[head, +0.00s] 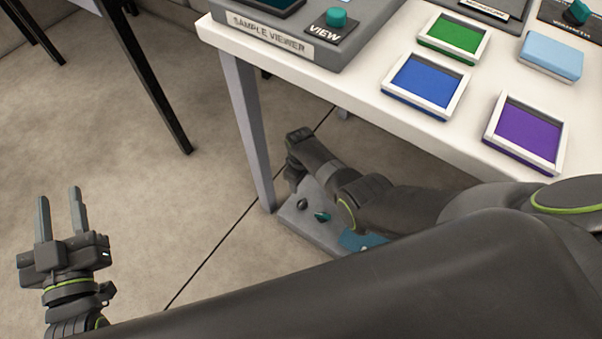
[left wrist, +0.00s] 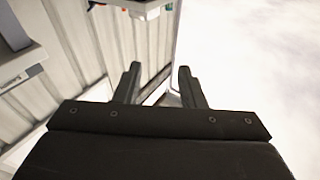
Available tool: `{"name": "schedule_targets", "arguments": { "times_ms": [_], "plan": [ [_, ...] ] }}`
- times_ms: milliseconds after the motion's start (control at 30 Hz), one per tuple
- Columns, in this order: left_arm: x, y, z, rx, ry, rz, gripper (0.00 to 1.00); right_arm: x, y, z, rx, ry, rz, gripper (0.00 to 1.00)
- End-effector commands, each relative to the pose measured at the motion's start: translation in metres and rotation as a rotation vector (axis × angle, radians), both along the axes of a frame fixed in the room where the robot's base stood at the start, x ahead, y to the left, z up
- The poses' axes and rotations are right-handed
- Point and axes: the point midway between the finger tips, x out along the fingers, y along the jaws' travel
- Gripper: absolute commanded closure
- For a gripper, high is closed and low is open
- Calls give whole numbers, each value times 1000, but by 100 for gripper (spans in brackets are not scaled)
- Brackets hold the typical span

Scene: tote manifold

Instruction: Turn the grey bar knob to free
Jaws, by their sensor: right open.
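I cannot make out a grey bar knob in either view. My left gripper (head: 58,193) is at the lower left of the head view, over bare floor. Its two fingers stand apart and nothing is between them. The left wrist view also shows these fingers (left wrist: 159,74) apart and empty. My right gripper (head: 293,160) is at the end of my folded right arm, low beside the white table's leg. It is open, its fingertips hard to make out, and I see nothing held in it.
The white table (head: 385,105) carries a sample viewer (head: 270,38) with a teal knob (head: 337,17), and blue (head: 424,84), green (head: 453,37) and purple (head: 525,134) trays. A light blue block (head: 551,55) lies there. A ribbed wall (left wrist: 75,50) fills the left wrist view's left side.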

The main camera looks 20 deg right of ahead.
Motion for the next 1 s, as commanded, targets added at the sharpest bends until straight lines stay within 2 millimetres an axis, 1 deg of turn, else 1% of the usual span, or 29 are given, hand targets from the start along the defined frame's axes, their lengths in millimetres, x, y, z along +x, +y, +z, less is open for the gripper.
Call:
{"name": "schedule_targets", "arguments": {
  "times_ms": [200,300,500,700,1000],
  "plan": [
    [-2,1,-37,-50,207,0,64,0,0,9,0,0,0,38],
    [-5,1,-52,-71,288,-1,64,0,0,12,0,-1,0,38],
    [-11,-1,-73,-97,402,-5,64,0,0,16,0,0,0,38],
    [-13,-1,-80,-107,440,-7,64,0,0,17,0,0,0,38],
    [-13,-1,-81,-107,440,-7,64,0,0,17,0,0,0,38]
  ]
}}
